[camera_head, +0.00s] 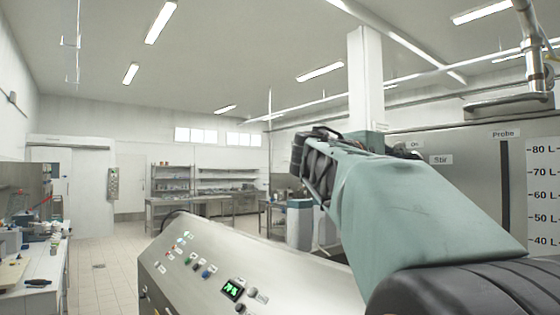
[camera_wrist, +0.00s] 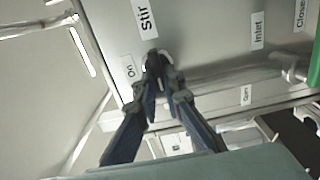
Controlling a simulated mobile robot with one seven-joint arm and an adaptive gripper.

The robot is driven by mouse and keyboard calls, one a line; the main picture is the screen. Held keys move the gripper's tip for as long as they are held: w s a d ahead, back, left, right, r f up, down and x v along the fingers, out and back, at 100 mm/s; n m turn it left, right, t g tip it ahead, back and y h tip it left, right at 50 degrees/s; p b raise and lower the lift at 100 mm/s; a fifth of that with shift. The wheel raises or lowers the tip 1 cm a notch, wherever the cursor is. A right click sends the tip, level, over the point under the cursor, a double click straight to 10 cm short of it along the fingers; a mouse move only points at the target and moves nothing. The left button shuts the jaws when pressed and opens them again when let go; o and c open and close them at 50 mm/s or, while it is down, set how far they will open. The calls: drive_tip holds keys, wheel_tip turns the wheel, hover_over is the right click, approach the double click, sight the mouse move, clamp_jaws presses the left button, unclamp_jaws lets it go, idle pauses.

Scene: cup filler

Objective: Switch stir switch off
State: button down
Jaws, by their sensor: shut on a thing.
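The steel machine panel (camera_wrist: 205,50) fills the upper wrist view and carries a Stir label (camera_wrist: 145,18) and an On label (camera_wrist: 129,71). The stir switch (camera_wrist: 152,54) is a small dark part beside these labels, mostly covered by my fingertips. My gripper (camera_wrist: 158,66) is shut on it, with both fingers converging there. Whether the switch stands at on or off cannot be told. In the head view the Stir label (camera_head: 440,160) shows on the tank just right of my arm, which hides most of the switch area.
An Inlet label (camera_wrist: 257,30) and a green handle (camera_wrist: 314,66) lie right of my gripper. In the head view, a sloped control panel (camera_head: 205,265) with buttons and a green display stands below my arm. A side bench (camera_head: 38,265) is at left; tiled floor lies between.

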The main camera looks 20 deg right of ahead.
idle(0.4)
drive_tip(key=c, duration=2)
unclamp_jaws()
drive_tip(key=shift+c, duration=0.2)
wheel_tip(320, 180, up, 10)
